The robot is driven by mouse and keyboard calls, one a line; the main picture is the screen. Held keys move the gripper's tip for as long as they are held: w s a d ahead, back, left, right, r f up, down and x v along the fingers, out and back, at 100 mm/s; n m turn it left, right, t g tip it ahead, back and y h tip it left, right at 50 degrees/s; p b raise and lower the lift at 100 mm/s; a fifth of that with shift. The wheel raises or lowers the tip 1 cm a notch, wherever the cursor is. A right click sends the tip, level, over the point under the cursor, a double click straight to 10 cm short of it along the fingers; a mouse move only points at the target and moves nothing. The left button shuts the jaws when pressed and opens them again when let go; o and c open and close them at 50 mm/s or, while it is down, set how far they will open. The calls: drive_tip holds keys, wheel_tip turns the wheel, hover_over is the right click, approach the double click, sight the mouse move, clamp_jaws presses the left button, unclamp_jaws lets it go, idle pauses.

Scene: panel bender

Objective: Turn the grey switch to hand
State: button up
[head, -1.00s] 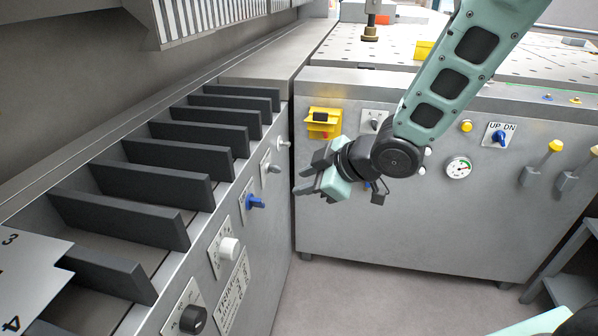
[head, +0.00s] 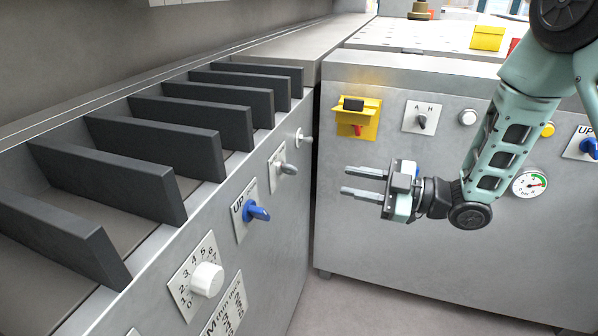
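A grey switch (head: 287,168) with a light grey knob sits on a white plate on the left cabinet's face; its lettering is too small to read. Another small switch (head: 422,121), darker grey, sits on a white plate marked A and H on the facing cabinet; its knob points roughly downward. My gripper (head: 345,181) is open and empty, its two fingers pointing left. In the picture it is right of the light grey switch and below left of the A–H switch. It appears apart from both panels.
The left cabinet also has a blue UP switch (head: 257,212), a white numbered dial (head: 206,279) and a small light knob (head: 304,137). A yellow box with a red part (head: 357,119) and a gauge (head: 529,183) are on the facing cabinet. Dark upright dividers (head: 172,128) line the left.

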sight(298, 172)
drive_tip(key=x, duration=1.2)
drive_tip(key=shift+a+b, duration=0.25)
drive_tip(key=shift+b, duration=0.05)
clamp_jaws()
